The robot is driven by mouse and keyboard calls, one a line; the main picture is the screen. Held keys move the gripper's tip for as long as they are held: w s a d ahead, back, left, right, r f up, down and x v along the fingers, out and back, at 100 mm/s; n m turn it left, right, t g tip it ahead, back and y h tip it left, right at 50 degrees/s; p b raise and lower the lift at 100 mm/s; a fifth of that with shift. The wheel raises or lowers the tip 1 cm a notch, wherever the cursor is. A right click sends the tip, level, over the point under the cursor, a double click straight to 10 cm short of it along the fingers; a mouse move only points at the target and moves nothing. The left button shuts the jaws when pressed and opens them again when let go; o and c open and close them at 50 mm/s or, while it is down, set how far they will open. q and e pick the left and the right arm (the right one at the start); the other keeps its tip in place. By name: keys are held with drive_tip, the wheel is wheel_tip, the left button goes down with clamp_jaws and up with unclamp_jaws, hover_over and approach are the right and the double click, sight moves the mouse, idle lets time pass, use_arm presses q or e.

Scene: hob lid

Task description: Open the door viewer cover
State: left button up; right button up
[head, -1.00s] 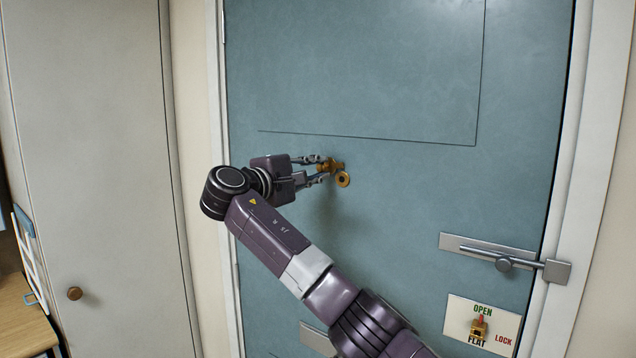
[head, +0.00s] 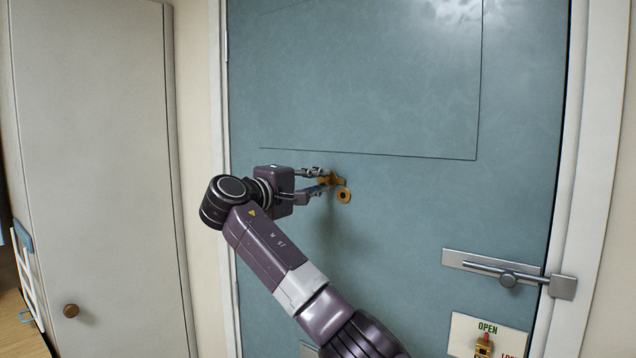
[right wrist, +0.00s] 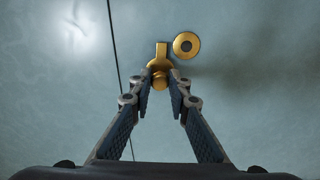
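The brass door viewer ring (head: 343,196), with a dark centre, is uncovered on the blue-green door. It also shows in the right wrist view (right wrist: 186,46). The brass cover piece (right wrist: 161,64) lies beside the ring, up and left of it in the head view (head: 336,181). My right gripper (head: 322,180) comes from the left, with its fingers parted and the cover's knob between their tips (right wrist: 162,79). I cannot make out firm contact on both sides. My left gripper is not in view.
A sliding bolt (head: 507,279) crosses the door's right edge. Below it is a label plate (head: 462,334) with a small brass latch (head: 484,346). A pale cupboard door with a round knob (head: 71,310) stands at left. The door above the viewer is bare.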

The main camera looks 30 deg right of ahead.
drive_tip(key=o, duration=0.4)
drive_tip(key=shift+d+f, duration=0.1)
drive_tip(key=v, duration=1.2)
drive_tip(key=shift+w, duration=0.1)
drive_tip(key=shift+f, duration=0.1)
